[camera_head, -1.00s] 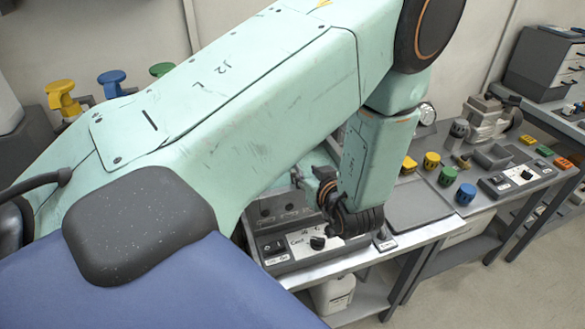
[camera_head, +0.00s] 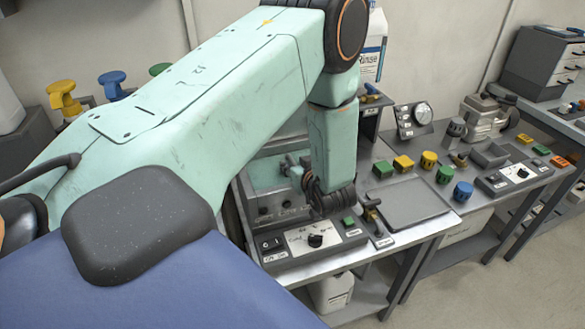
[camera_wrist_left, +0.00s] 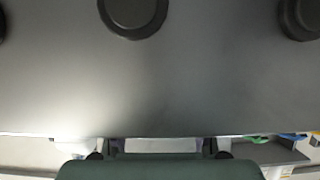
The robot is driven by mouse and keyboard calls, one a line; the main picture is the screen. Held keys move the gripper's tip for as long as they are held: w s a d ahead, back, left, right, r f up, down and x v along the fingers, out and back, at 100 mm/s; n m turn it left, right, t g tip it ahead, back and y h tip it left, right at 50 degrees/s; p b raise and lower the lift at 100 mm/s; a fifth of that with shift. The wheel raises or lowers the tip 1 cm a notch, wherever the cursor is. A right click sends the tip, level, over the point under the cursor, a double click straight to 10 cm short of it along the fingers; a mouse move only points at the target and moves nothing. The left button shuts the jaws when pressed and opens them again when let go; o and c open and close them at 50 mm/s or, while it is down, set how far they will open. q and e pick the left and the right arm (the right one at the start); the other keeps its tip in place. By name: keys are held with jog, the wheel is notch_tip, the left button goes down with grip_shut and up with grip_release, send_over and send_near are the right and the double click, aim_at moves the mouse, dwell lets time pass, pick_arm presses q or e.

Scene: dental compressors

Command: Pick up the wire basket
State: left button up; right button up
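I cannot make out a wire basket in either view; my left arm covers part of the bench in the head view. My left gripper (camera_head: 290,165) is small and partly hidden behind its wrist, in front of a grey unit with a pale green window (camera_head: 266,174). In the left wrist view, its two dark fingers stand apart at the bottom edge, with nothing seen held between them. A grey panel with dark round knobs (camera_wrist_left: 133,15) fills most of that view. My right gripper is not in view.
A control panel with a black knob (camera_head: 315,240) sits at the bench front. A flat grey tray (camera_head: 408,203) looks empty. Green, yellow and blue knobs (camera_head: 463,193) stand behind and right of it. A gauge (camera_head: 422,113) and a Rinse container (camera_head: 372,48) are farther back.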

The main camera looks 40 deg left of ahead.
pick_arm(q)
jog(key=shift+w+f, duration=0.1)
jog(key=shift+c, duration=0.6)
jog(key=shift+s, duration=0.2)
jog(key=c, duration=0.4)
jog(key=shift+w, duration=0.1)
grip_shut()
